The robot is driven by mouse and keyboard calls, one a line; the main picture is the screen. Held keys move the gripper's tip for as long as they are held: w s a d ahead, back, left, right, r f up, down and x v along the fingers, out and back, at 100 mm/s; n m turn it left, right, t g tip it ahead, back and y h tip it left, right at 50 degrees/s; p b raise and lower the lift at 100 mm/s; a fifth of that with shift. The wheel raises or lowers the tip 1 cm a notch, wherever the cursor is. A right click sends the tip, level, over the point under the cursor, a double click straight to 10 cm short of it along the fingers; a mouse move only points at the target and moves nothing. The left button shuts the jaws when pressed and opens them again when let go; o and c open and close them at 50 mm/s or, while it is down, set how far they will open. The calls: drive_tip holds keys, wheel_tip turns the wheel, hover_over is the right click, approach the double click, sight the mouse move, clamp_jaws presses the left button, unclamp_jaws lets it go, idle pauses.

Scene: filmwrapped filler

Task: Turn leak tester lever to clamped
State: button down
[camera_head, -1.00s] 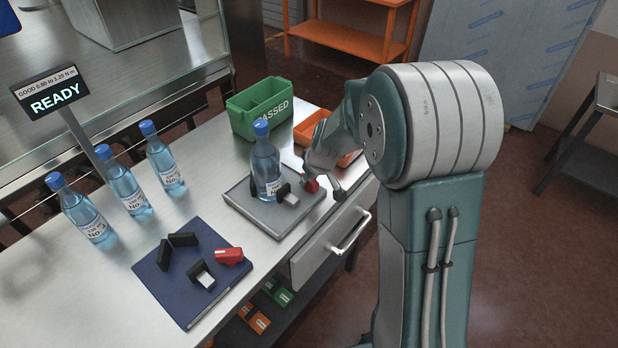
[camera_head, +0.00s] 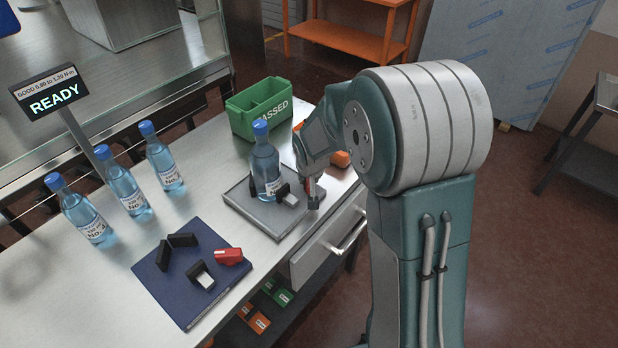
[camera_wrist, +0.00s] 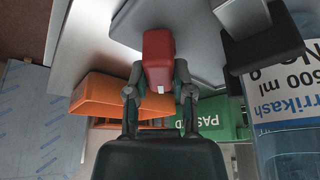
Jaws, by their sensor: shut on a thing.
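The grey station (camera_head: 240,205) holds an upright blue-capped water bottle (camera_head: 266,165) between black jaws, with a light block (camera_head: 290,200) in front of the near jaw. My gripper (camera_head: 314,192) is at the right side of this station. In the wrist view, my gripper (camera_wrist: 158,82) is shut on a red lever handle (camera_wrist: 158,50), a finger on each side. In the head view the gripper mostly hides this red handle. The bottle also shows at the right in the wrist view (camera_wrist: 285,95). I cannot tell the lever's exact angle.
A blue station (camera_head: 180,285) with black jaws and another red lever (camera_head: 229,256) is at the front. Several bottles stand at the left beside a READY display (camera_head: 55,95). A green PASSED bin (camera_head: 262,112) and an orange bin (camera_head: 340,158) are behind. A drawer (camera_head: 325,250) is below.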

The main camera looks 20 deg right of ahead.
drive_tip(key=shift+s+f, duration=0.1)
idle(0.5)
drive_tip(key=shift+c, duration=2.4)
unclamp_jaws()
drive_tip(key=shift+a, duration=0.1)
drive_tip(key=shift+r, duration=0.45)
drive_tip(key=v, duration=1.1)
drive_tip(key=shift+a, duration=0.1)
